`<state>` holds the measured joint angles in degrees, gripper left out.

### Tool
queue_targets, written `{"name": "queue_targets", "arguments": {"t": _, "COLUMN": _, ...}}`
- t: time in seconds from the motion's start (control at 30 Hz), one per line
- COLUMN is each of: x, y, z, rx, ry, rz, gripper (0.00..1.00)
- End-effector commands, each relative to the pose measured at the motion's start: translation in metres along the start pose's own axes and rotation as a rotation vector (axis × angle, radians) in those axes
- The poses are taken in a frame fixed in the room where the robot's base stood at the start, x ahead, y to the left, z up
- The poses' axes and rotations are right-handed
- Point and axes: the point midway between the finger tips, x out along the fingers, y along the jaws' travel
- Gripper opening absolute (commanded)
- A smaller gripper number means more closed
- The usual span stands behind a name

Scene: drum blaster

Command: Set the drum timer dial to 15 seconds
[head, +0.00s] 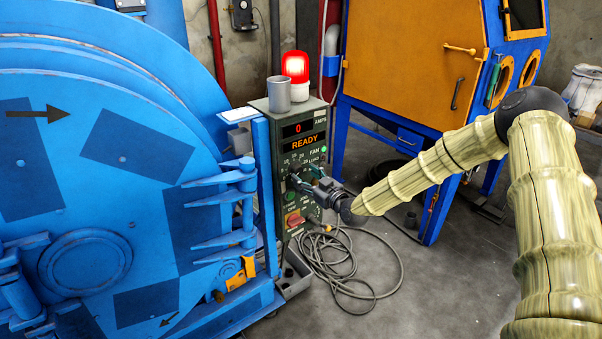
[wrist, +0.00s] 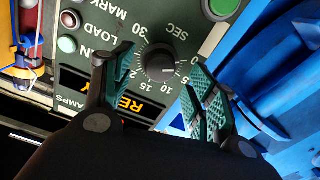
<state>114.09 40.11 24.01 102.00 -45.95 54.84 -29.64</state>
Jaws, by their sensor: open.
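The timer dial (wrist: 158,62) is a round black knob on the grey-green control panel (wrist: 205,45), ringed by numbers from 0 to 30 and marked SEC. In the wrist view the panel appears upside down. A light mark on the knob's right side faces roughly the 0 to 5 end; its exact reading is unclear. My gripper (wrist: 165,80) is open, with its teal-padded fingers on either side of the dial and visible gaps to it. In the head view my gripper (head: 306,184) is at the control box's front and hides the dial.
The control box (head: 259,185) shows READY and 0 AMPS, with a lit red beacon (head: 295,66) and grey cup (head: 277,96) on top. The blue drum machine (head: 90,170) is close on the left. Cable coils (head: 350,265) lie on the floor. A blue-orange cabinet (head: 410,60) stands behind.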

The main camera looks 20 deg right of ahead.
Motion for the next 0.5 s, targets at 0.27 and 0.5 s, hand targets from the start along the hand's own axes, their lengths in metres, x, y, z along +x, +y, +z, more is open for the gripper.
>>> {"name": "queue_targets", "arguments": {"t": 0.27, "x": 0.031, "y": -0.001, "z": -0.001, "rx": 0.000, "ry": 0.001, "rz": -0.001, "gripper": 0.57}}
{"name": "queue_targets", "arguments": {"t": 0.5, "x": 0.036, "y": 0.000, "z": 0.000, "rx": 0.001, "ry": 0.000, "rz": 0.000, "gripper": 0.57}}
